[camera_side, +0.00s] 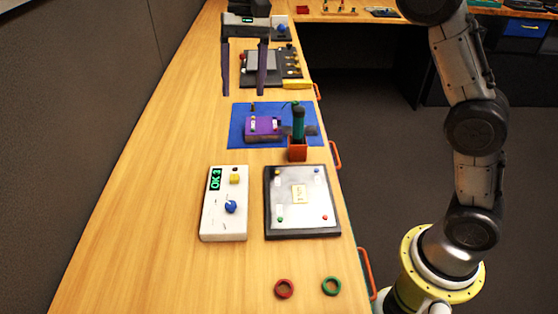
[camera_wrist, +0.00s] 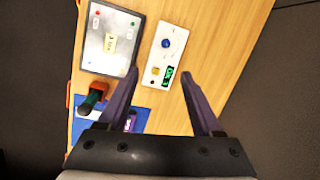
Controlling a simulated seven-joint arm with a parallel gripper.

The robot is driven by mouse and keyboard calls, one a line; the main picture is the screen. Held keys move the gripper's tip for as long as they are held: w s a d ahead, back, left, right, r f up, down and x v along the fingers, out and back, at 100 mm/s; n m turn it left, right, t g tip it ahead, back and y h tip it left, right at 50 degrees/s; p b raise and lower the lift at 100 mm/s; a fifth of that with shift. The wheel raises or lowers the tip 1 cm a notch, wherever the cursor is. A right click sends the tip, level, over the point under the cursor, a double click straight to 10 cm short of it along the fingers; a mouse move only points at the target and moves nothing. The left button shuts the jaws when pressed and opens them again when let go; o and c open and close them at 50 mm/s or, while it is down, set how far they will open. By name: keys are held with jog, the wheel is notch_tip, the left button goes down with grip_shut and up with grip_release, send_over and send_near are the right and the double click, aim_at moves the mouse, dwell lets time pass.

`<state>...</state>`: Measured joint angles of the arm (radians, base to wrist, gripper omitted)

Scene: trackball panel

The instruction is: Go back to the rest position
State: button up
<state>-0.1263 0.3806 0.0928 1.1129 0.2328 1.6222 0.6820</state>
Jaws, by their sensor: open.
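The trackball panel (camera_side: 209,225) is a white box on the near part of the bench. It carries a blue ball (camera_side: 231,207), a yellow button (camera_side: 235,179) and a green-lit display (camera_side: 215,178) that seems to read "OK 3". My gripper (camera_side: 243,94) is open and empty, with two purple-grey fingers pointing down, farther along the bench and apart from the panel. In the wrist view my gripper (camera_wrist: 159,73) shows its spread fingers with nothing between them. The panel (camera_wrist: 176,32) lies beyond the fingertips there.
Right of the panel is a dark-framed board (camera_side: 302,233) with coloured dots and a yellow label. Behind it, a green-handled tool stands in an orange holder (camera_side: 298,154), beside a purple box (camera_side: 262,128) on a blue mat (camera_side: 237,136). Red (camera_side: 284,288) and green (camera_side: 332,286) rings lie in front.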

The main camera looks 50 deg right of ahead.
jog(key=s+d+r+n+t+h, duration=0.1)
jog(key=s+d+r+t, duration=0.15)
jog(key=s, duration=0.65)
jog(key=s+d+r+t, duration=0.2)
jog(key=s+d+r, duration=0.15)
jog(key=s, duration=0.45)
jog(key=s+d+f+n+t+h, duration=0.1)
jog(key=s+d+f+n, duration=0.3)
jog(key=s+f, duration=0.7)
jog(key=shift+d+f+n+t+h, duration=0.3)
jog(key=shift+d+f+n+t, duration=0.1)
jog(key=shift+f+n+t, duration=0.25)
